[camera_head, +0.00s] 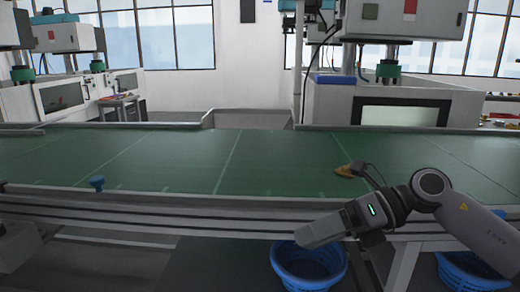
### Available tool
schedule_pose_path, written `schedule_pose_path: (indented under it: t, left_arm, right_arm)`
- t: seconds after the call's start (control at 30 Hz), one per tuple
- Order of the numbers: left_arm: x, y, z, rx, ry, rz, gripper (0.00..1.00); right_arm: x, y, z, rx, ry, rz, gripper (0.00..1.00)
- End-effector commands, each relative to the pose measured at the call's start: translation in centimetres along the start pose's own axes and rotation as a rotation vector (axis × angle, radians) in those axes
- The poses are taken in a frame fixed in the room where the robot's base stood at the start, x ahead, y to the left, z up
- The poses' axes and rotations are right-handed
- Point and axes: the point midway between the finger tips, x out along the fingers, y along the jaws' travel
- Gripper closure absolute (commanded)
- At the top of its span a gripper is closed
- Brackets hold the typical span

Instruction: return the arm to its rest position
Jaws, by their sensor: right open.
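My right arm comes in from the right, bent at a round joint, and its gripper end (312,235) points left over the front rail of the conveyor. The gripper is open, and nothing shows held in it; its fingertips are hard to make out. A small yellow-brown object (343,172) lies on the green conveyor belt (240,165), just behind my right wrist. My left gripper is not in view.
A blue basket (308,268) stands on the floor below my right gripper, and another blue basket (468,270) stands at the lower right. A blue knob (97,183) sits at the belt's front left edge. Machines stand behind. Most of the belt is clear.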

Motion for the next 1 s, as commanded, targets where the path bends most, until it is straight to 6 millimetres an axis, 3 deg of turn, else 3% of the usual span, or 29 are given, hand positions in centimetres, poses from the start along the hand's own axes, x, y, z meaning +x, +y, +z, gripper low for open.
schedule_pose_path:
  t: [0.1,0.33,0.47,0.63,0.77,0.87,1.0]
  left_arm:
    - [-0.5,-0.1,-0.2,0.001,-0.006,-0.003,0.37]
    - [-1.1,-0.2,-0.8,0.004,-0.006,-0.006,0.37]
    - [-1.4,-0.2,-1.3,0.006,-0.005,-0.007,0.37]
    - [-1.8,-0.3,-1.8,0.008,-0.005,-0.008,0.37]
    - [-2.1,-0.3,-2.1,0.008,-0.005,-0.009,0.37]
    - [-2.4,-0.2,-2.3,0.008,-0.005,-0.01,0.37]
    - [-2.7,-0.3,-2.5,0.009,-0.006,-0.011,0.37]
  right_arm:
    - [2.7,1.6,-0.2,0.133,-0.126,0.177,0.09]
    - [4.6,2.6,-0.1,0.453,-0.399,0.448,0.09]
    - [4.5,1.7,-0.5,0.672,-0.562,0.564,0.09]
    - [3.8,-1.1,-2.1,0.989,-0.779,0.672,0.09]
    - [3.1,-4.1,-4.8,1.252,-0.947,0.717,0.09]
    - [2.8,-6.6,-7.9,1.463,-1.074,0.729,0.09]
    - [2.5,-9.7,-13.8,1.768,-1.248,0.713,0.09]
